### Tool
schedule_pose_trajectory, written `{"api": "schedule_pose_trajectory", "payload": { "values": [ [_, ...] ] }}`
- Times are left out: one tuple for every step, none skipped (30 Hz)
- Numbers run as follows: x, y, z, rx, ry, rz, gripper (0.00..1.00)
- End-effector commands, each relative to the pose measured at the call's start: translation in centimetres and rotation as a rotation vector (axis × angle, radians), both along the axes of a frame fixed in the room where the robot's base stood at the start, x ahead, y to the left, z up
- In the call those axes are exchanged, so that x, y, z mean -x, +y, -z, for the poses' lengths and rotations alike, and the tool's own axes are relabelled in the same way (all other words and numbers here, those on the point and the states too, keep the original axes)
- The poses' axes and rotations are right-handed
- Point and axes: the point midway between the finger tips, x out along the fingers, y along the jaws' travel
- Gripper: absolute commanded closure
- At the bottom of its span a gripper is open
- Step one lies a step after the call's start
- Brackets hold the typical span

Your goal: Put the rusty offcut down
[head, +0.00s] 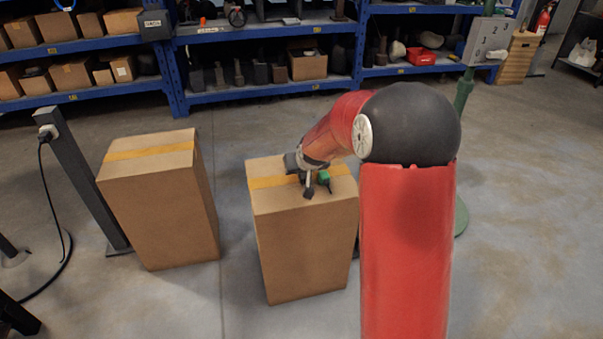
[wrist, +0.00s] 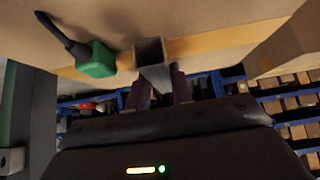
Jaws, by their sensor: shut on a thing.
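My gripper (head: 310,188) is low over the top of the right-hand cardboard box (head: 305,235). In the wrist view its two fingers (wrist: 163,88) are shut on a short square hollow tube, the offcut (wrist: 150,52), which looks dull grey-brown. The tube's open end faces the taped cardboard top (wrist: 210,40). I cannot tell whether it touches the cardboard. A green block with a black handle-like stem (wrist: 96,59) lies on the same top beside the tube; its green part also shows in the head view (head: 324,176). The offcut is not clear in the head view.
A second taped cardboard box (head: 160,205) stands to the left, with a gap between. A dark post with a cable (head: 85,180) is farther left. Blue shelves (head: 265,95) line the back. A green pole stand (head: 463,95) is behind my arm. The front floor is clear.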

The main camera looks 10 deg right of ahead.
Motion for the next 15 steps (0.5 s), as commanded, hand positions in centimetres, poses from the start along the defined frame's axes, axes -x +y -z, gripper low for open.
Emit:
{"api": "schedule_pose_trajectory", "payload": {
  "values": [
    [0.0,0.1,0.8,0.0,0.001,-0.001,1.0],
    [0.0,0.1,1.1,0.0,0.001,-0.001,1.0],
    [0.0,0.0,1.3,0.001,0.001,-0.001,1.0],
    [0.0,0.0,1.4,0.0,-0.001,0.0,1.0],
    [0.0,0.0,1.5,0.0,-0.002,0.0,1.0],
    [0.0,0.0,1.5,0.0,-0.002,0.0,1.0],
    [0.0,0.0,1.4,0.0,-0.002,0.0,1.0],
    [0.0,0.0,1.4,0.0,-0.003,0.0,1.0],
    [0.0,0.0,1.4,0.0,-0.002,0.0,1.0],
    [0.0,0.0,1.4,0.0,-0.002,0.0,1.0],
    [0.0,0.0,1.4,0.0,-0.002,0.0,1.0],
    [0.0,0.0,1.5,0.0,-0.002,0.0,1.0],
    [0.0,0.0,1.6,0.0,-0.002,0.0,1.0],
    [0.0,0.0,1.7,0.0,-0.002,0.0,1.0],
    [0.0,0.0,1.8,0.0,-0.001,0.0,0.76]
  ]
}}
